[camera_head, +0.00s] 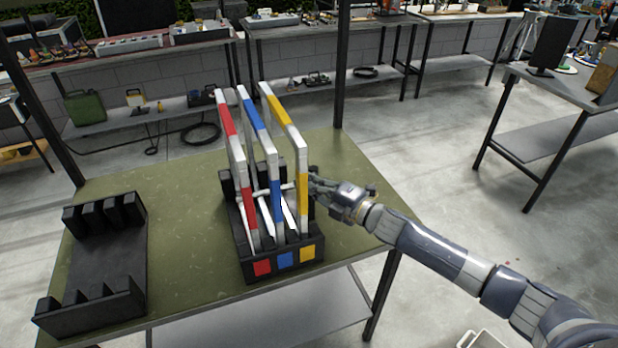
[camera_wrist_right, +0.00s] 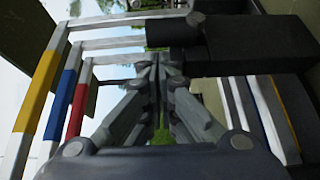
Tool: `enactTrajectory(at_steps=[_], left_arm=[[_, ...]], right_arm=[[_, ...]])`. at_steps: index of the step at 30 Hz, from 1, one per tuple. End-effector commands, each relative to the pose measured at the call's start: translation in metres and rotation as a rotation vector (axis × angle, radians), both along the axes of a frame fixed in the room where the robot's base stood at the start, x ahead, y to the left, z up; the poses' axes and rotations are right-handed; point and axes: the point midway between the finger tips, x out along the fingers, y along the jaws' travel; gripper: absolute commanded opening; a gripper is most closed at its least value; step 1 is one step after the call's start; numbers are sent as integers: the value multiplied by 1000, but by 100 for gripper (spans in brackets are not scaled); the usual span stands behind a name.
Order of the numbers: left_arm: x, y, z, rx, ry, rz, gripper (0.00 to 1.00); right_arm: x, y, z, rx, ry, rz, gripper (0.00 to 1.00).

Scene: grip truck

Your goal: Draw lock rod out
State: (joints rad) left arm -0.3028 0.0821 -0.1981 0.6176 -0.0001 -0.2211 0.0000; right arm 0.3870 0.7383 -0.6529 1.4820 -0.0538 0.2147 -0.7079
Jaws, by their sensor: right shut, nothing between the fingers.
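The lock rod (camera_head: 286,187) appears as a pale bar running across three upright frames in the head view, its right end close to my right gripper. The frames are white with red (camera_head: 227,118), blue (camera_head: 250,113) and yellow (camera_head: 280,111) parts and stand in a black rack (camera_head: 240,246). My right gripper (camera_head: 315,184) is beside the yellow frame, shut and empty. In the right wrist view its fingertips (camera_wrist_right: 158,62) are together, near a black cylinder (camera_wrist_right: 172,32); whether this is the rod's end, or touched, I cannot tell. My left gripper is not in view.
An empty black slotted rack (camera_head: 103,262) stands at the left of the green table (camera_head: 190,190). A dark upright post (camera_head: 342,65) rises at the table's far right corner. Workbenches with tools stand behind. The tabletop between the racks is clear.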

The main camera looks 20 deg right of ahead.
Motion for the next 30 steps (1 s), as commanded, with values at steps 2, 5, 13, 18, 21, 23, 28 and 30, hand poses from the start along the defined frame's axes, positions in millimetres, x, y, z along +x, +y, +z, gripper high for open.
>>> enactTrajectory(at_steps=[2, 5, 13, 18, 21, 23, 28, 30], left_arm=[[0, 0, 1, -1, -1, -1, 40], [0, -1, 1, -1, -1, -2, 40], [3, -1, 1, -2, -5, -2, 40], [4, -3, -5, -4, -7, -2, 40], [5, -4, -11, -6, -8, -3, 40], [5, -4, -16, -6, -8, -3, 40], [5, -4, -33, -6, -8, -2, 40], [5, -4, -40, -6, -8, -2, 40]], right_arm=[[1, -3, 0, 0, 0, 0, 0], [1, -4, 0, 1, -1, 1, 0], [1, -5, 0, 0, -1, 0, 0], [1, -20, -2, -3, -1, -2, 0], [2, -41, -4, -7, -1, -5, 0], [3, -56, -4, -8, -1, -6, 0], [5, -100, -4, -6, -3, -6, 0], [5, -116, -5, -6, -2, -5, 0]])
